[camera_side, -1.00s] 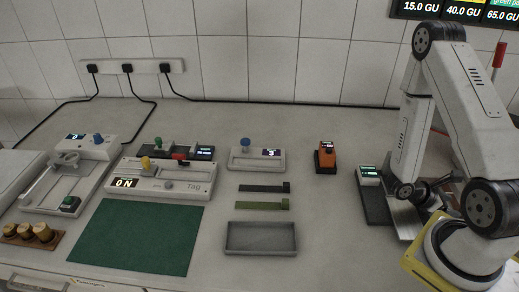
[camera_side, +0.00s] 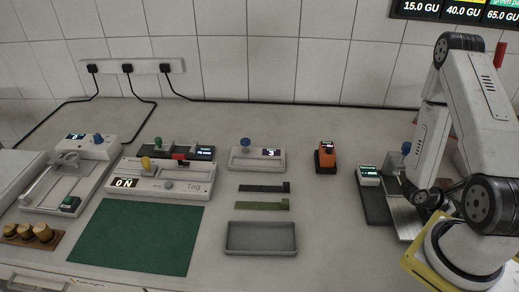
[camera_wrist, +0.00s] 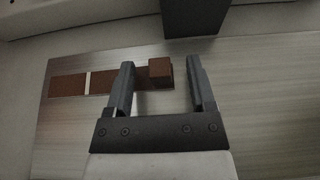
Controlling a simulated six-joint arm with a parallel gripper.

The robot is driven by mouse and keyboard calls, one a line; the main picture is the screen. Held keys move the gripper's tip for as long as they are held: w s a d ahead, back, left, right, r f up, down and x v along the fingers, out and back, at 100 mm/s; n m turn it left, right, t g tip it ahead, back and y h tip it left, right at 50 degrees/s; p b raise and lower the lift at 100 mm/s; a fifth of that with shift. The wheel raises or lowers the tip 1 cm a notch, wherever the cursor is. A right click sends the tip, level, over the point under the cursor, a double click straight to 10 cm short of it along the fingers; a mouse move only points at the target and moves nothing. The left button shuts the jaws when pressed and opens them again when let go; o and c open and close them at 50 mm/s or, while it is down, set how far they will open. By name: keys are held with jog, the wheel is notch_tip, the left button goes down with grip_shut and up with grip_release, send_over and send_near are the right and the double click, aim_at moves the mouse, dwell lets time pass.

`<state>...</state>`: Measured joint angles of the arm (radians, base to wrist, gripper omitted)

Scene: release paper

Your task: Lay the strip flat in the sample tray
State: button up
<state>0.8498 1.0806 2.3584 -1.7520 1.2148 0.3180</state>
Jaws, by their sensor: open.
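The sample tray (camera_side: 260,250) is a shallow grey tray, empty, on the bench in the middle foreground of the side view. In the wrist view a reddish-brown strip (camera_wrist: 68,86) with a white band lies on a metal plate (camera_wrist: 60,140). Its right end carries a raised block (camera_wrist: 160,68). My gripper (camera_wrist: 160,62) is open, with the block showing between its two fingers. I cannot tell whether the fingers are level with the block or above it. The strip is not distinguishable in the side view.
A dark strip (camera_side: 262,188) and a green strip (camera_side: 260,206) lie behind the tray. A green mat (camera_side: 135,238) is to its left. A dark-based device (camera_side: 369,177) stands beside the metal plate (camera_side: 403,218). The bench is clear between tray and plate.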

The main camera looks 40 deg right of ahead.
jog(key=shift+c, duration=0.2)
grip_shut()
dwell(0.3)
notch_tip(320, 180, up, 10)
dwell(1.0)
dwell(0.6)
